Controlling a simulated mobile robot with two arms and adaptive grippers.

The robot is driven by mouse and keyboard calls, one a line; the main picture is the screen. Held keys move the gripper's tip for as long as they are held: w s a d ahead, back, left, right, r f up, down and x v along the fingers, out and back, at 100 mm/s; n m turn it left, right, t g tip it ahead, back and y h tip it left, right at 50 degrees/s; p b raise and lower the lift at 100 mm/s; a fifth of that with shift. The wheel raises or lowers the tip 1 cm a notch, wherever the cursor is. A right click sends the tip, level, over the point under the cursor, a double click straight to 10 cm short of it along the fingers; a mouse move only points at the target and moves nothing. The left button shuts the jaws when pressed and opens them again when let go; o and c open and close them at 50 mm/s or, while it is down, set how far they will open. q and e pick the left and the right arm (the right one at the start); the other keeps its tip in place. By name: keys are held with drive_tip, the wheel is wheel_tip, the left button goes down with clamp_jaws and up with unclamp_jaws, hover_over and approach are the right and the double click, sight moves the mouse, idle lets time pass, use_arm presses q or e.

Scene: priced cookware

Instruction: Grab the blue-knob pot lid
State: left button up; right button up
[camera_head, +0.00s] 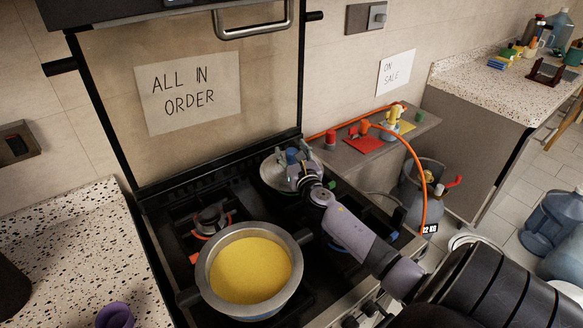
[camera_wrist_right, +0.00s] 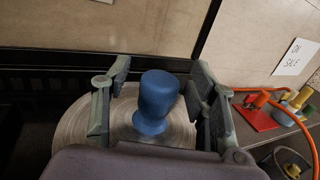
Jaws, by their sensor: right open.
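The pot lid (camera_head: 272,172) is a round metal disc lying at the back right of the stove. Its blue knob (camera_wrist_right: 157,102) stands upright in the right wrist view, and a bit of blue also shows in the head view. My right gripper (camera_wrist_right: 160,85) is open, with one finger on each side of the knob and visible gaps between. In the head view my right gripper (camera_head: 297,165) is over the lid and hides part of it. My left gripper is not in view.
A metal pot with yellow contents (camera_head: 250,270) stands on the front of the stove (camera_head: 322,275). An orange hose (camera_head: 420,165) arcs from a small shelf (camera_head: 350,158) to a gas cylinder (camera_head: 408,190) at the right. A speckled counter (camera_head: 80,245) lies left.

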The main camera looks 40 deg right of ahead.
drive_tip(key=shift+c, duration=0.2)
drive_tip(key=shift+c, duration=0.7)
clamp_jaws()
